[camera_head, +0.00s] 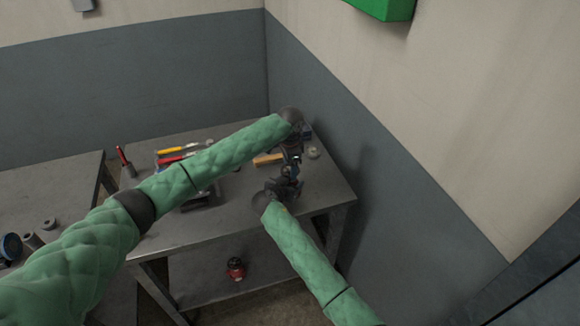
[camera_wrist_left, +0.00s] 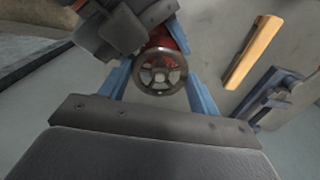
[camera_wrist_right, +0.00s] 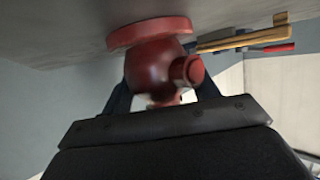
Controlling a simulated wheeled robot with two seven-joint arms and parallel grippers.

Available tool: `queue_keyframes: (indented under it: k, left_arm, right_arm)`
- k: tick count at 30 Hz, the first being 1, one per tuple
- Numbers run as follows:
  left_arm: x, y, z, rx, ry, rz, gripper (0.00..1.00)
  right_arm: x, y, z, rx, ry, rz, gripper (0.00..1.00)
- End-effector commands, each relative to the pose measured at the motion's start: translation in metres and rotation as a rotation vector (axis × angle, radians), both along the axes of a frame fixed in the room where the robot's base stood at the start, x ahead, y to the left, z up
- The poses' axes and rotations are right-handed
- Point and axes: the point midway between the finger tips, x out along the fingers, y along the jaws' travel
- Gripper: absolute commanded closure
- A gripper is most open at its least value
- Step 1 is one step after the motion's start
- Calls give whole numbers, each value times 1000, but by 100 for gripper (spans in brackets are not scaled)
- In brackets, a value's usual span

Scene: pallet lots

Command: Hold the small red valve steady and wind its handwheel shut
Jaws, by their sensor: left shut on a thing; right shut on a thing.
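The small red valve (camera_wrist_right: 155,72) shows in the right wrist view with a round body, a flange and a side port. My right gripper (camera_head: 286,187) is shut on its body, one finger on each side. The dark spoked handwheel (camera_wrist_left: 161,75) faces the left wrist camera, with red valve body behind it. My left gripper (camera_head: 292,166) is shut on the handwheel, its blue fingers on either side of the rim. In the head view the two grippers meet near the bench's right end and largely hide the valve.
The grey bench (camera_head: 225,222) stands in the room corner, close to the right wall. An orange-yellow bar (camera_wrist_left: 252,52) and a blue-and-grey tool (camera_wrist_left: 275,98) lie near the valve. Red- and yellow-handled tools (camera_head: 176,154) lie farther left. A red-and-black item (camera_head: 235,268) sits on the lower shelf.

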Motion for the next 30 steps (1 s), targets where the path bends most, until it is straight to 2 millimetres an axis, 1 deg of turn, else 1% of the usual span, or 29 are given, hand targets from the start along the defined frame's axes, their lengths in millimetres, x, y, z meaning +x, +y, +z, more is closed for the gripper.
queue_keyframes:
  k: [1, 13, 14, 15, 17, 26, 30]
  left_arm:
    - [-1, -2, -1, -2, 2, -8, 61]
    - [-1, -2, -1, -2, 2, -14, 61]
    - [-1, -2, -1, -2, 2, -13, 36]
    - [-1, -2, -1, -2, 2, -13, 28]
    - [-1, -2, -1, -2, 2, -13, 16]
    - [0, -1, 0, -1, 1, -11, 16]
    - [0, -1, 10, -1, 0, -11, 16]
  right_arm:
    - [-2, 0, -5, -2, 7, 1, 100]
    - [-1, 0, -5, -2, 7, 1, 100]
    - [-1, 0, -5, -2, 7, 1, 100]
    - [-1, 0, -5, -2, 7, 1, 100]
    - [-1, 0, -5, -2, 7, 1, 100]
    - [-1, 0, -5, -1, 6, 1, 100]
    - [-2, 0, -5, -2, 6, 0, 100]
